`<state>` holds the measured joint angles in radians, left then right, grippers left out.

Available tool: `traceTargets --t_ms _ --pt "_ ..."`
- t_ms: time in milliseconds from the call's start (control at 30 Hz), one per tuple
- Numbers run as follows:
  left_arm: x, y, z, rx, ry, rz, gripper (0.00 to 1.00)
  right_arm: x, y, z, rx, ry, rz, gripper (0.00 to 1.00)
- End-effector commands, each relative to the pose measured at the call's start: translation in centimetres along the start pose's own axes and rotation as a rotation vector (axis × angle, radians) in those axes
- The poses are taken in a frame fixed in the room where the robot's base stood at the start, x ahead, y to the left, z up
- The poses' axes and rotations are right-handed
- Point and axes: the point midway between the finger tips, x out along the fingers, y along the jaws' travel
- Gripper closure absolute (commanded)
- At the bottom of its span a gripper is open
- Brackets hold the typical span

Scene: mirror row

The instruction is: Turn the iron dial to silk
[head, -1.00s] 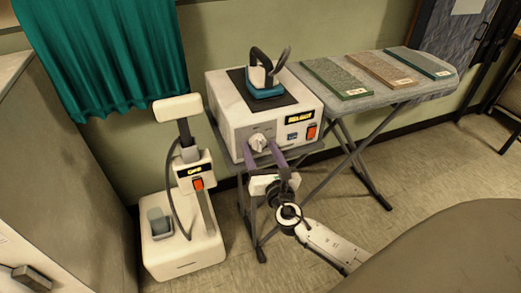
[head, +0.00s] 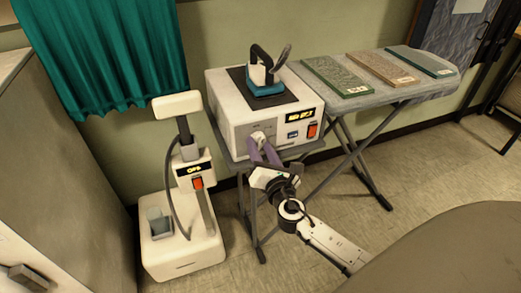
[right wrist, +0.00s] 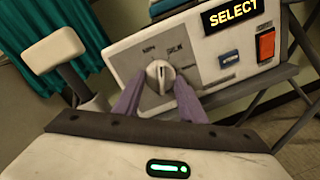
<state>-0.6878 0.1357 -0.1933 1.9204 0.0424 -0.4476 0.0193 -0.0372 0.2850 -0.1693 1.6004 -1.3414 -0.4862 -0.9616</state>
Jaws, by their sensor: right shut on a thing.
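The iron station (head: 228,125) is a white box with a steam iron (head: 264,82) on its dark top pad. Its dial (right wrist: 160,75) is a white round knob on a grey panel, with a mark near its top. Small labels sit above it to the left and right, too blurred to read surely. My right gripper (head: 263,146) is shut on the dial, a purple finger on each side of it. The fingers also show in the right wrist view (right wrist: 159,92). The station display (right wrist: 233,12) reads SELECT. My left gripper is not in view.
A red switch (right wrist: 265,45) and a blue button (right wrist: 229,58) sit right of the dial. A white steamer (head: 182,245) with an OFF display stands to the left. An ironing board (head: 437,90) with several fabric samples extends right. A teal curtain (head: 105,55) hangs behind.

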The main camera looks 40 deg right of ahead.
Motion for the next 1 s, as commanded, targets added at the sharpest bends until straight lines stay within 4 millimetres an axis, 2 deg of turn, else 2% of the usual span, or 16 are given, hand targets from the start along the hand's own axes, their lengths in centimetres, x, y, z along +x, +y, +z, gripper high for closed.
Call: traceTargets --t_ms 500,1000 --pt "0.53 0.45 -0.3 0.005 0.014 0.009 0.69 -0.04 0.04 0.05 0.401 0.033 -0.009 0.85" --pt "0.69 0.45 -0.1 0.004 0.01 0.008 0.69 -0.05 0.12 0.13 0.524 0.044 -0.01 0.85"
